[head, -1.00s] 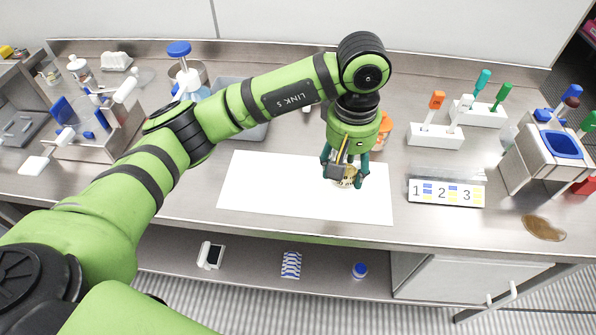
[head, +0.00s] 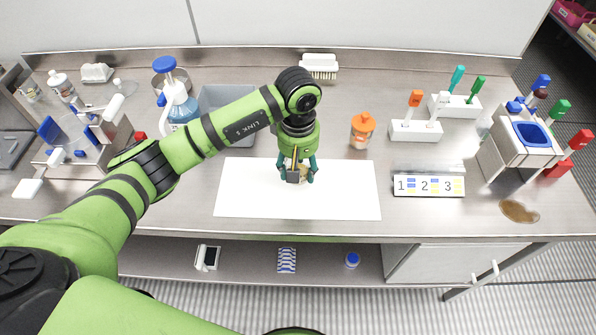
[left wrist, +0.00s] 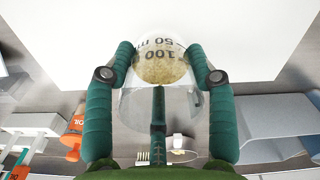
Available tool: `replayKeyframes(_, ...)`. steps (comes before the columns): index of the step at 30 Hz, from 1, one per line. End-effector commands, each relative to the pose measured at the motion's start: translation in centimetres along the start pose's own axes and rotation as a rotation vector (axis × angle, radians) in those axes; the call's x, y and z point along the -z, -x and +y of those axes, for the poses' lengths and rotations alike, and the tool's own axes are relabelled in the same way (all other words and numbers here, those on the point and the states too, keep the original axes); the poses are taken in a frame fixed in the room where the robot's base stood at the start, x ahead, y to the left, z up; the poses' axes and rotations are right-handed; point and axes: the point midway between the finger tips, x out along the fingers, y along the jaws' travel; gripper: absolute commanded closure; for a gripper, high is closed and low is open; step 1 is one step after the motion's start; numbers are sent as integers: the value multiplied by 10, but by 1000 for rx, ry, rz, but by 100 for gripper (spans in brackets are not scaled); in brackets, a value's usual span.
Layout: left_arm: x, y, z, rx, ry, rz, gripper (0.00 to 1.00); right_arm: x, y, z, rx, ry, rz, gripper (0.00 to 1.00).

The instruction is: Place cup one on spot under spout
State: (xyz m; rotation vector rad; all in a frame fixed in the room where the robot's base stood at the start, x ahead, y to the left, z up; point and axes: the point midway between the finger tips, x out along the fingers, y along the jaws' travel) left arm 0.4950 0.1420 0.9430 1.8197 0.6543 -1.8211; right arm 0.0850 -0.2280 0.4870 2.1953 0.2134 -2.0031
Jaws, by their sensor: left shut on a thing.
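My left gripper (head: 297,180) reaches down over the white sheet (head: 345,198) on the steel bench. It is shut on a clear cup (left wrist: 160,68) with black "50" and "100" markings and yellowish grains inside. In the left wrist view the fingers of the left gripper (left wrist: 160,52) lie on both sides of the cup. In the head view the fingers mostly hide the cup, and I cannot tell whether it touches the sheet. A rack labelled 1, 2, 3 (head: 428,185) stands to the right. I cannot make out a spout or a spot under it. My right gripper is not in view.
An orange-capped bottle (head: 362,131) stands right of my gripper. A grey bin (head: 222,98) and a blue-topped bottle (head: 178,106) are behind my arm.

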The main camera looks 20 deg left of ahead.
Motion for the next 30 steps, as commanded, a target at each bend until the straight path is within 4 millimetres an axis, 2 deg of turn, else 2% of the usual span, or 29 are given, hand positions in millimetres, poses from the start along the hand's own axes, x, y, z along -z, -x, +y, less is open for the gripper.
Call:
replayKeyframes(6,-1,-28,-1,4,1,-5,76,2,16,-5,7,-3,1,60)
replayKeyframes(9,0,-38,-1,2,0,-2,76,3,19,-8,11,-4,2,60)
replayKeyframes(21,0,-45,0,1,-1,1,76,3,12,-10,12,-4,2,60)
replayKeyframes(22,0,-44,0,1,-1,0,40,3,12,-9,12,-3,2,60)
replayKeyframes(23,0,-43,0,1,-1,0,28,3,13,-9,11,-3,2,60)
replayKeyframes(24,0,-43,0,1,-1,0,20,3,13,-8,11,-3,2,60)
replayKeyframes(30,0,-43,0,1,-1,0,20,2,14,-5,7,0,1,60)
